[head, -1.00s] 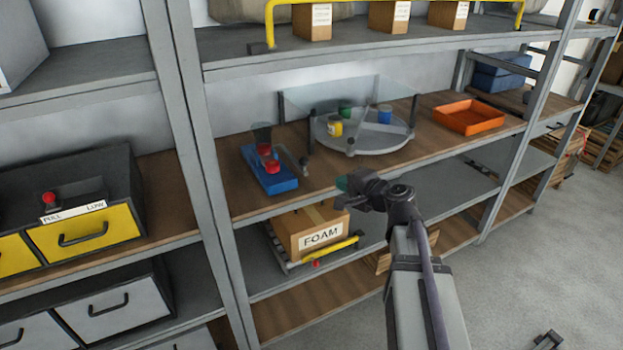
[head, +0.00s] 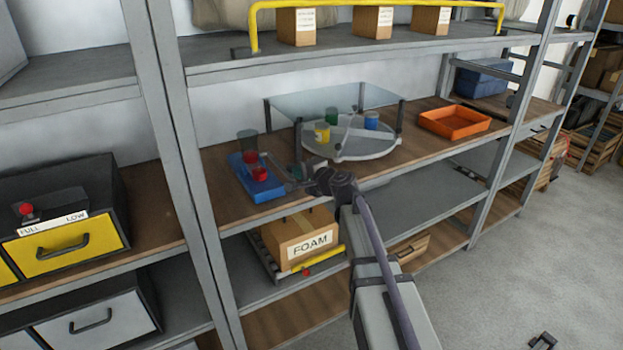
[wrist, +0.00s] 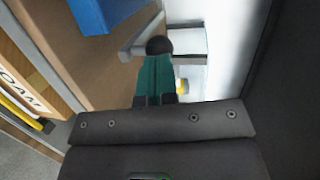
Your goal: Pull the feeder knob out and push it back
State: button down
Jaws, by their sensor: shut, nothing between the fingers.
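A blue-based device (head: 256,185) with a clear cup on top and red parts (head: 260,173) stands on the wooden shelf; I take it to be the feeder. In the wrist view its blue base (wrist: 103,14) shows at the top. A dark ball-shaped knob (wrist: 159,45) sits beside a grey bar (wrist: 143,36) right at my fingertips. My gripper (head: 292,183) is at the shelf's front, just right of the blue base. In the wrist view its teal fingers (wrist: 157,62) are together and empty. I cannot tell whether they touch the knob.
Right of the device, a round grey turntable (head: 350,148) holds several small cups behind clear panels. An orange tray (head: 455,123) stands farther right. Below is a FOAM box (head: 295,240) on a rack with a yellow bar. A grey upright (head: 185,150) stands at left.

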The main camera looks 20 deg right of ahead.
jog(key=shift+w+a, duration=0.15)
jog(key=shift+w, duration=0.1)
jog(key=w, duration=0.2)
jog(key=w+a, duration=0.1)
jog(key=w, duration=0.5)
jog(key=shift+a, duration=0.35)
jog(key=shift+r, duration=0.15)
